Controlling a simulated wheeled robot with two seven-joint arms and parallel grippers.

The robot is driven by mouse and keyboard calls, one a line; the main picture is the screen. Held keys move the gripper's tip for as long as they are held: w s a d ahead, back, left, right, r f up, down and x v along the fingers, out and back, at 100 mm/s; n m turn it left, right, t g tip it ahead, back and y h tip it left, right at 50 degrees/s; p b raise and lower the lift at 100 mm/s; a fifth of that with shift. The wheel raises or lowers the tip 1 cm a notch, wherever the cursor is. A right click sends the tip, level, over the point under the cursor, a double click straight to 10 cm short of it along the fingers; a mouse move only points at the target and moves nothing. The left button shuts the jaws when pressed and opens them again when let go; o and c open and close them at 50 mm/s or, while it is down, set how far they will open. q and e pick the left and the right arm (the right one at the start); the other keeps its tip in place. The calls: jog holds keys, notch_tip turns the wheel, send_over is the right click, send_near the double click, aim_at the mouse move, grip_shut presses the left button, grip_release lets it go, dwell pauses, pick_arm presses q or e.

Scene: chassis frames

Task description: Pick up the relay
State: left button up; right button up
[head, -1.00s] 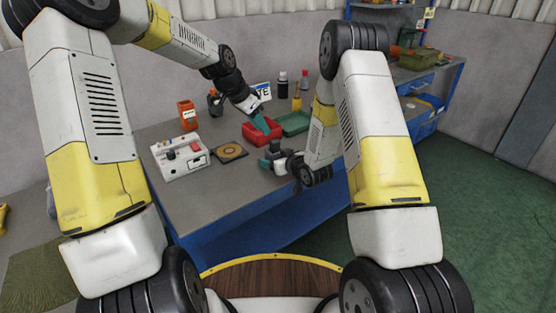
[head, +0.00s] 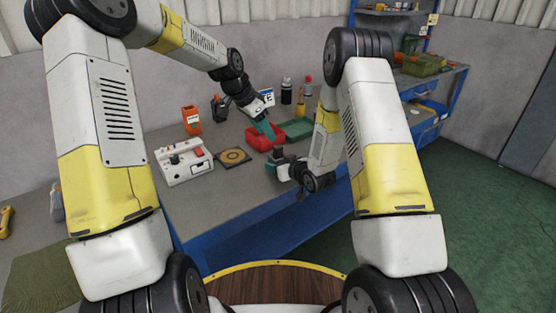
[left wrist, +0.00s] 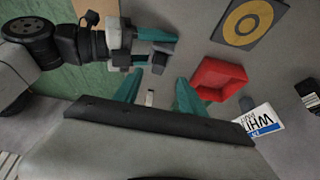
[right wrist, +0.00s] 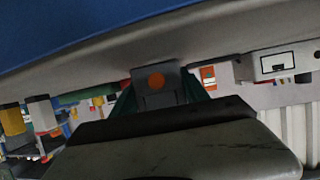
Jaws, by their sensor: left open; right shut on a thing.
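A dark grey block, seemingly the relay (head: 280,153), is held in my right gripper (head: 274,166) above the front part of the bench. In the right wrist view the block (right wrist: 158,88) sits between the teal fingers and has an orange round mark on its face. The left wrist view also shows the block (left wrist: 161,58) in the right gripper's fingers. My left gripper (head: 266,130) is open beside the red bin (head: 278,136), apart from the block.
A white box with a red switch (head: 184,163) and a dark mat with a yellow ring (head: 234,156) are to the left. An orange device (head: 192,121) and bottles (head: 286,92) stand behind.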

aim_at(278, 146)
pick_arm(q)
jog(key=shift+w+d+r+m+g+y, duration=0.5)
jog(key=shift+w+d+r+g+y, duration=0.55)
jog(key=shift+d+r+y, duration=0.45)
jog(key=f, duration=0.3)
jog(key=d+f, duration=0.1)
jog(key=f, duration=0.7)
jog(key=shift+w+d+f, duration=0.2)
jog(key=shift+w+d, duration=0.05)
jog(key=shift+w, duration=0.15)
grip_shut()
